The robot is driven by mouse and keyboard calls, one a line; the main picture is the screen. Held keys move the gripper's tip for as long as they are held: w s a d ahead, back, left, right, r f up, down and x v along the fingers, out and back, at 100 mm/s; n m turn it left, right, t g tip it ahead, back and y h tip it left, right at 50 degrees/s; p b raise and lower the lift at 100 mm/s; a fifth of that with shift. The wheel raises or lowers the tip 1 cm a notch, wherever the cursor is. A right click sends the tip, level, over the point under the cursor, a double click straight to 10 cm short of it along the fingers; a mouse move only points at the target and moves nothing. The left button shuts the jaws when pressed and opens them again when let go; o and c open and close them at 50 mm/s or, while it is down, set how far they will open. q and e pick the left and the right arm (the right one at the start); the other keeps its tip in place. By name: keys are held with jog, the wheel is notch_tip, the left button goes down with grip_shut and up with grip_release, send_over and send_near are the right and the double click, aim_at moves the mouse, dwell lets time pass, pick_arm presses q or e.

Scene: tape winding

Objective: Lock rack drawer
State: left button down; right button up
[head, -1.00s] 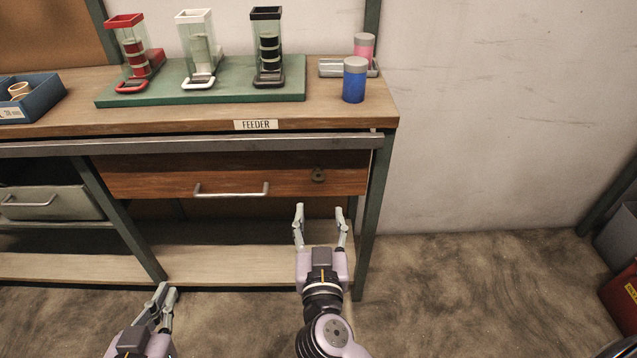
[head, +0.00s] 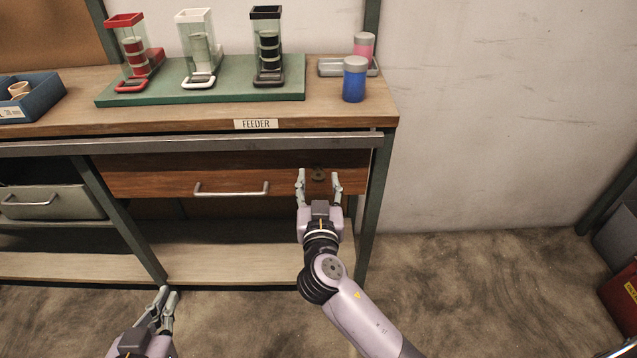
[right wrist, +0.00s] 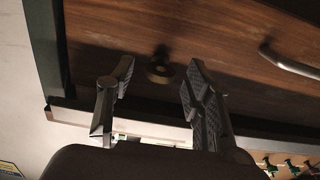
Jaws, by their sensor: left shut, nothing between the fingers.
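The wooden drawer (head: 150,181) sits under the workbench top, with a metal bar handle (head: 231,189) on its front. A small dark lock piece (head: 318,174) is on the right part of the drawer front. It also shows in the right wrist view (right wrist: 160,70). My right gripper (head: 319,180) is open in front of the lock, its fingers on either side of it in the picture. In the right wrist view the fingers (right wrist: 158,85) are apart with nothing between them; contact is not visible. My left gripper (head: 163,297) is shut and empty, low at the front left, away from the drawer.
A bench edge with a FEEDER label (head: 256,124) overhangs the drawer. Red, white and black dispensers stand on a green board (head: 235,92) on top. A blue jar (head: 354,80) is near the right end. A green bench leg (head: 370,225) stands right of my right gripper.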

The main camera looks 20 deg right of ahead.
jog(key=c, duration=1)
jog(key=shift+n, duration=0.6)
jog(key=n+p, duration=0.2)
jog(key=n, duration=0.4)
jog(key=shift+r, duration=0.1)
jog(key=n+p, duration=0.2)
jog(key=n, duration=0.2)
jog(key=shift+n, duration=0.3)
jog(key=n+p, duration=0.2)
jog(key=n, duration=0.2)
jog(key=shift+n, duration=0.4)
pick_arm(q)
jog(key=s+a+f+g+y, duration=0.1)
jog(key=s+a+f+g, duration=0.1)
jog(key=s+f+g, duration=0.3)
jog(key=s+a+f+g+y, duration=0.1)
jog(key=s+a+f+g, duration=0.2)
jog(key=s, duration=0.6)
jog(key=shift+f+n+g+y+p, duration=0.35)
jog(key=shift+f+g, duration=0.65)
jog(key=shift+f, duration=0.45)
pick_arm(e)
jog(key=shift+n, duration=0.8)
jog(key=o, duration=1.2)
jog(key=shift+c, duration=0.2)
